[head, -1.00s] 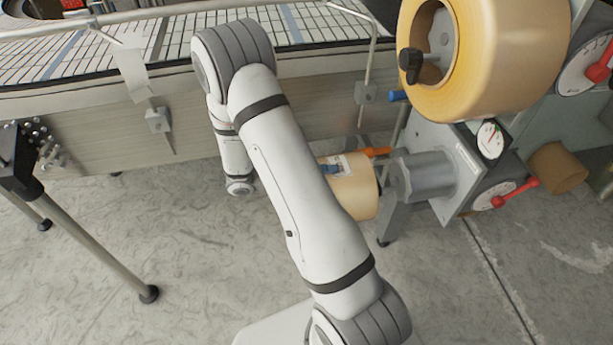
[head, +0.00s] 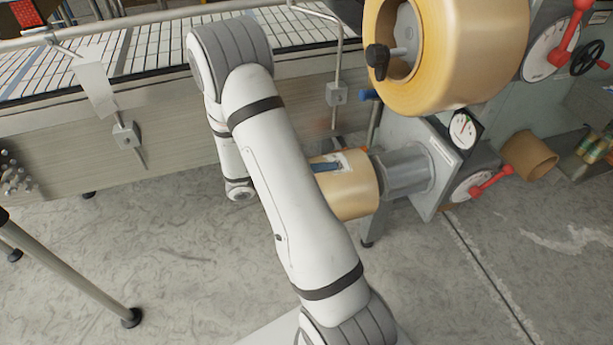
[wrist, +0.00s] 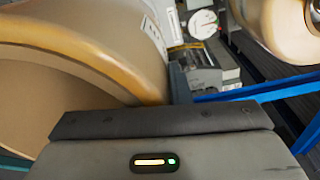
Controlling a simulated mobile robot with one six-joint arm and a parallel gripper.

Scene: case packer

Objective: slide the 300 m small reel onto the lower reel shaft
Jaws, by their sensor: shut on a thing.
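The small reel (head: 352,196), a tan tape roll with a white label, hangs to the right of my forearm in the head view. In the wrist view the reel (wrist: 85,25) fills the upper left, and its open core faces the camera. My gripper (wrist: 178,88) is shut on the reel's wall; one dark finger shows, and my arm hides most of it in the head view. The lower reel shaft (head: 408,172), a thick grey cylinder, is just right of the reel. Their near ends overlap in the picture; I cannot tell whether the shaft has entered the core.
A large tape reel (head: 455,50) is mounted above, close over the shaft. A gauge (head: 463,130) and red lever (head: 492,182) sit on the grey machine. An empty brown core (head: 530,155) is at right. The conveyor (head: 90,150) runs behind my arm. The floor in front is clear.

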